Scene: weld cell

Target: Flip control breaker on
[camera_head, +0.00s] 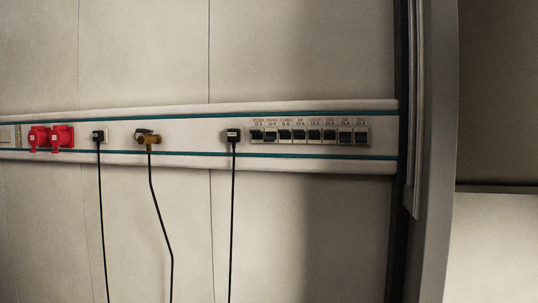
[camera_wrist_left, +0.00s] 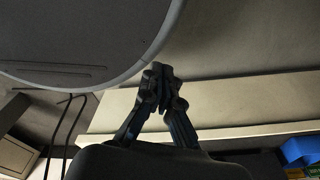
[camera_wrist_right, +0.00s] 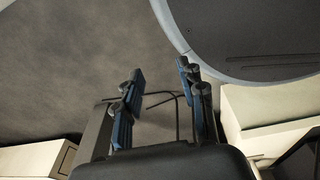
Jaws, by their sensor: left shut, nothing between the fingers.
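A row of several black breakers (camera_head: 308,135) sits in a light panel on the wall rail in the head view, right of centre. Small red and dark labels (camera_head: 310,123) run above them, too small to read surely, so I cannot tell which one is the control breaker. Neither gripper shows in the head view. In the left wrist view my left gripper (camera_wrist_left: 161,80) is shut and empty, its fingertips together. In the right wrist view my right gripper (camera_wrist_right: 160,78) is open and empty, its fingers wide apart. No breaker shows in either wrist view.
A grey post (camera_head: 435,150) stands right of the panel. A blue bin (camera_wrist_left: 300,150) shows in the left wrist view.

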